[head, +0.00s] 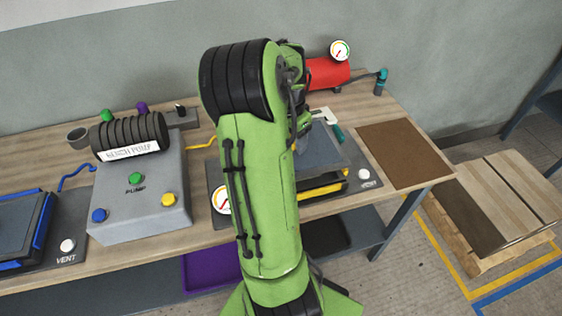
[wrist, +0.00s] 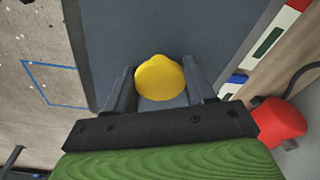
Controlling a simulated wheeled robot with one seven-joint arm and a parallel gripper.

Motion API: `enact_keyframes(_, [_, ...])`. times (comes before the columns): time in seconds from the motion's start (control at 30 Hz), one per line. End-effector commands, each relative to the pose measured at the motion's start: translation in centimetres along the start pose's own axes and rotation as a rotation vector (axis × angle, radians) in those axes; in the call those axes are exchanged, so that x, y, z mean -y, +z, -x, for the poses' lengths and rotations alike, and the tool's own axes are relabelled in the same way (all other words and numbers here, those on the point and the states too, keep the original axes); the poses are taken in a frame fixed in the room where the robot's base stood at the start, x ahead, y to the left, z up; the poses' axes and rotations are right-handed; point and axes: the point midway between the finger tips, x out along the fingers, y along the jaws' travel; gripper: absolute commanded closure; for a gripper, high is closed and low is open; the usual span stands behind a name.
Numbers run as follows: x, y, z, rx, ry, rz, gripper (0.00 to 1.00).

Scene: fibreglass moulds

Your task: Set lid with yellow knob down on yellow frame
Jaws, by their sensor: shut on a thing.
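In the wrist view, my gripper (wrist: 160,88) is shut on the yellow knob (wrist: 160,76), with a dark finger on either side of it. The knob belongs to a flat blue-grey lid (wrist: 160,28), which fills the upper middle of that view. In the head view, the lid (head: 322,150) shows to the right of my green arm, over the yellow frame (head: 322,191). The frame's front edge shows as a yellow strip with black above it. My arm hides the left part of both. Whether the lid touches the frame I cannot tell.
A grey pump box (head: 140,200) stands left of my arm. A blue-edged mould (head: 22,225) lies at far left. A red tank (head: 326,72) is behind the lid. A white vent knob (head: 364,174) and a bare brown mat (head: 402,152) are to the right.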

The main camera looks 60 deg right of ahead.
Motion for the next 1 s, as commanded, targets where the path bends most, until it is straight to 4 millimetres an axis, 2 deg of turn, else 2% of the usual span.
enact_keyframes(0.03, [0.0,0.2,-1.4,0.001,0.002,0.001,0.94])
enact_keyframes(0.37, [0.0,0.8,-6.2,0.001,0.001,0.003,0.94])
enact_keyframes(0.67, [0.1,0.8,-6.5,-0.002,-0.003,0.004,0.94])
enact_keyframes(0.7, [0.1,0.8,-6.6,-0.001,-0.002,0.004,0.43])
enact_keyframes(0.87, [0.1,0.8,-6.5,-0.001,-0.002,0.005,0.20])
enact_keyframes(1.0, [0.1,0.8,-6.5,-0.001,-0.002,0.005,0.20])
